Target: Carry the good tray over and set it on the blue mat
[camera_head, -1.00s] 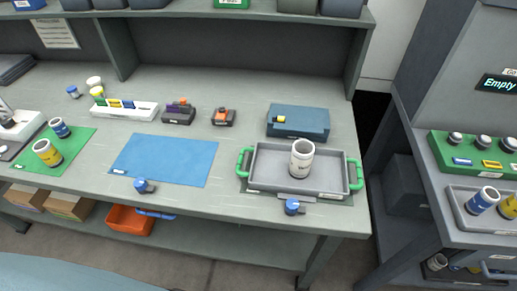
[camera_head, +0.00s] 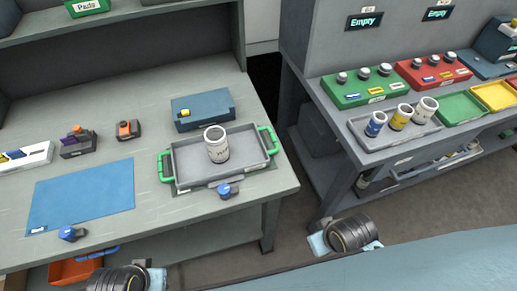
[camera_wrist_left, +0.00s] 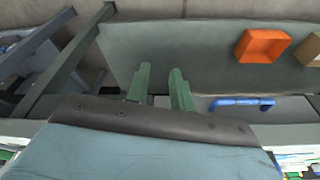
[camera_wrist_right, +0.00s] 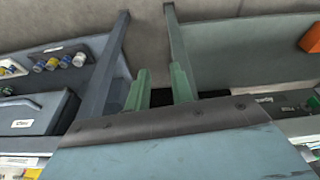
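A grey tray (camera_head: 190,179) with green handles at both ends lies near the right end of the workbench. A white container (camera_head: 216,145) stands upright in it. The blue mat (camera_head: 82,197) lies flat and bare to the left of the tray. I cannot read which tray is marked good. My left gripper (camera_wrist_left: 160,78) shows in the left wrist view with its green fingers apart and empty. My right gripper (camera_wrist_right: 161,76) also shows with fingers apart and empty, over the floor side. In the head view only parts of my arms show, below the bench edge, clear of the tray.
A blue-grey box (camera_head: 203,108) stands just behind the tray. Two blue knobs (camera_head: 227,190) (camera_head: 71,233) sit at the bench's front edge. An orange bin (camera_head: 75,270) is on the lower shelf. To the right, across a gap, another bench holds a grey tray (camera_head: 372,142) of containers.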

